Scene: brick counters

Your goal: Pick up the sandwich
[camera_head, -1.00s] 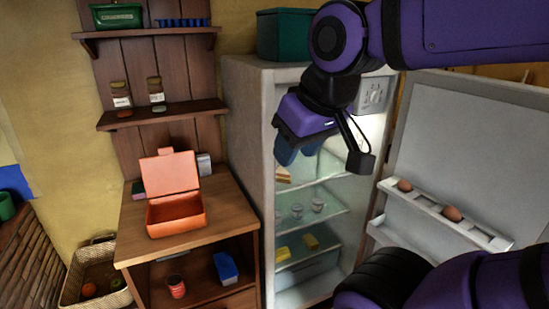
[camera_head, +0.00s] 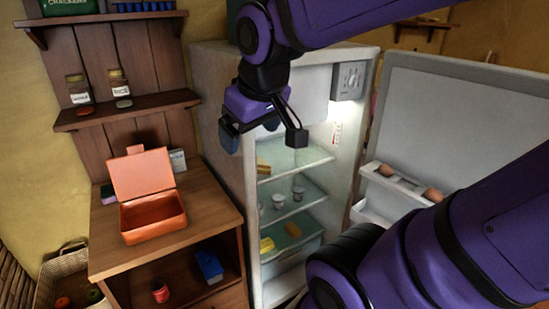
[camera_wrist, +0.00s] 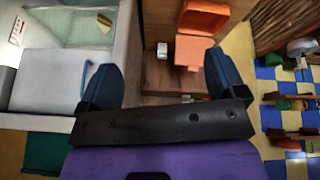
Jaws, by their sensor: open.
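A tan wedge that looks like the sandwich (camera_head: 263,166) lies on the top shelf of the open fridge (camera_head: 218,130), near its left wall. It also shows small at the top left of the wrist view (camera_wrist: 104,22). My gripper (camera_head: 250,134) hangs in front of the fridge's upper left front, above and apart from the wedge in the picture. Its two blue fingers are spread, with nothing between them in the wrist view (camera_wrist: 162,75). Part of the fridge's upper interior is hidden behind my gripper.
An open orange lunchbox (camera_head: 152,219) stands on the wooden cabinet (camera_head: 207,203) left of the fridge. Small cups (camera_head: 278,201) and yellow items (camera_head: 292,230) sit on lower shelves. The fridge door (camera_head: 455,120) stands open at right, with eggs (camera_head: 433,194) in its rack.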

